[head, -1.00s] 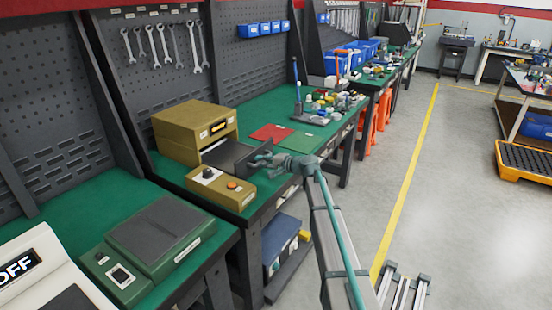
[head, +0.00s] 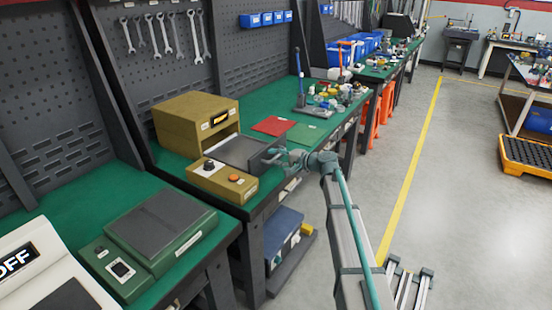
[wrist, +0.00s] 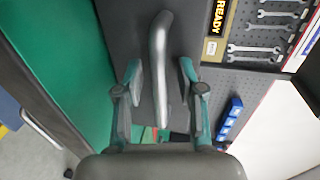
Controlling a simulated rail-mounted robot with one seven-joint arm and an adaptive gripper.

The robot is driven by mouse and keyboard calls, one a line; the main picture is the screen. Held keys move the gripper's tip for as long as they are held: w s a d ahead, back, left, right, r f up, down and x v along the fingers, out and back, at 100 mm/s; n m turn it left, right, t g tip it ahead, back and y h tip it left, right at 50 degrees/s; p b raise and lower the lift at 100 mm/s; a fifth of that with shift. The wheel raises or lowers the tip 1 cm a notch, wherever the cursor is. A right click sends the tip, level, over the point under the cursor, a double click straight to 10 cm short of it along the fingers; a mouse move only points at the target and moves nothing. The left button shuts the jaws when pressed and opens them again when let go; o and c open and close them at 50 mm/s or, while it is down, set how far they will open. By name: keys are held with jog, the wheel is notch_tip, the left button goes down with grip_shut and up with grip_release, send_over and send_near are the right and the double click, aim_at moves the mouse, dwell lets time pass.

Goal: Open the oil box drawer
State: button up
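The oil box (head: 190,122) is a mustard-coloured case with a "READY" display, standing on the green bench top. Its dark grey drawer (head: 248,150) is pulled out of the front opening. My gripper (head: 272,156) is at the drawer's outer end. In the wrist view, the drawer's grey front (wrist: 185,30) carries a curved silver handle (wrist: 160,60). My gripper's two fingers (wrist: 161,85) stand on either side of the handle, with visible gaps, so it looks open around it. The drawer's inside is hard to make out.
A mustard control box (head: 222,182) with a black knob and orange button sits just in front of the drawer. The floor aisle (head: 400,200) at right is clear.

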jog(key=v, duration=1.2)
dwell(0.3)
jog(key=s+d+f+n+g+h+p, duration=0.1)
jog(key=s+f+g+h, duration=0.15)
jog(key=s+f, duration=0.75)
jog(key=s+d+f+n+g+h, duration=0.1)
jog(key=s+f+g+h, duration=0.15)
jog(key=s+f, duration=0.75)
jog(key=s+d+f+n+g+h+p, duration=0.1)
jog(key=s+f+g+h, duration=0.3)
jog(key=f, duration=1.1)
jog(key=s+d+f+n+g+h+p, duration=0.1)
jog(key=s+f, duration=0.3)
jog(key=s, duration=0.9)
jog(key=s+d+f+n+g+h+p, duration=0.1)
jog(key=s+f+g, duration=0.2)
jog(key=s, duration=1.1)
jog(key=s+d+f+n+g+h+p, duration=0.1)
jog(key=s+f, duration=0.4)
jog(key=s, duration=0.8)
jog(key=shift+s+n+g+h+p, duration=0.2)
jog(key=shift+n+g+h+p, duration=0.1)
jog(key=shift+g+h+p, duration=0.25)
